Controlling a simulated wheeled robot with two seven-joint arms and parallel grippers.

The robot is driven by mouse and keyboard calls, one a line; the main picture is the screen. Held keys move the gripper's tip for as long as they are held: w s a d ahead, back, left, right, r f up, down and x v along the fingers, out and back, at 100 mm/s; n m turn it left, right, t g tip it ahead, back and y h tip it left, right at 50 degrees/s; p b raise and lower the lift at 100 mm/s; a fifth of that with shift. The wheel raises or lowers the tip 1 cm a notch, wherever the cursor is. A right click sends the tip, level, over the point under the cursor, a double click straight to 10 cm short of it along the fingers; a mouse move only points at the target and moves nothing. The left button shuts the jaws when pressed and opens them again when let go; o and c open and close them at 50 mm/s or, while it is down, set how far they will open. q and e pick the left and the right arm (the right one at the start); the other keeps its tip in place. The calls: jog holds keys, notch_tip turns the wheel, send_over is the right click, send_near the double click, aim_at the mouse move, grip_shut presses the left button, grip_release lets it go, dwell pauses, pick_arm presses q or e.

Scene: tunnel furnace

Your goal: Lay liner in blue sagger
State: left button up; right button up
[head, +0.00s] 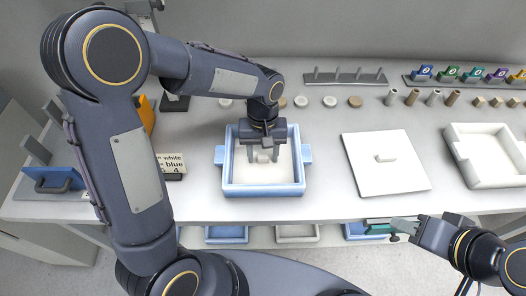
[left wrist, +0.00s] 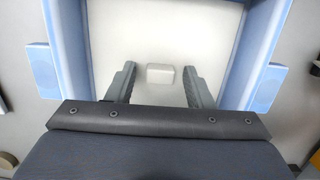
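The blue sagger (head: 228,176) stands on the table, a square tray with light blue walls and side handles. A white liner (head: 248,176) with a small block knob lies inside its walls; whether it is flat on the bottom I cannot tell. My left gripper (head: 263,158) points down into the sagger. In the left wrist view its two fingers (left wrist: 158,88) are apart, with the liner's knob (left wrist: 160,73) between and beyond them, and a gap on each side. My right gripper (head: 398,229) is low at the table's front edge, its fingers seen edge-on.
A white plate with a knob (head: 385,180) lies right of the sagger. A white tray (head: 459,152) is further right. A card reading "white blue 4" (head: 171,163) stands left. Small cylinders and coloured tags line the back. More trays (head: 227,234) sit on the shelf below.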

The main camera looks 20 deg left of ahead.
pick_arm(q)
jog(key=shift+o, duration=0.2)
notch_tip(320, 180, up, 8)
jog(key=w, duration=0.1)
jog(key=shift+a+f, duration=0.15)
dwell(0.4)
jog(key=s+a+r+t+h, duration=0.1)
jog(key=s+a+t, duration=0.2)
jog(key=s, duration=0.5)
jog(key=s+a+r+m+t+h, duration=0.1)
jog(key=s+a+t, duration=0.3)
jog(key=s, duration=0.5)
jog(key=shift+s+a+r+m+h, duration=0.3)
jog(key=shift+a+r+h, duration=0.4)
jog(key=shift+a, duration=0.2)
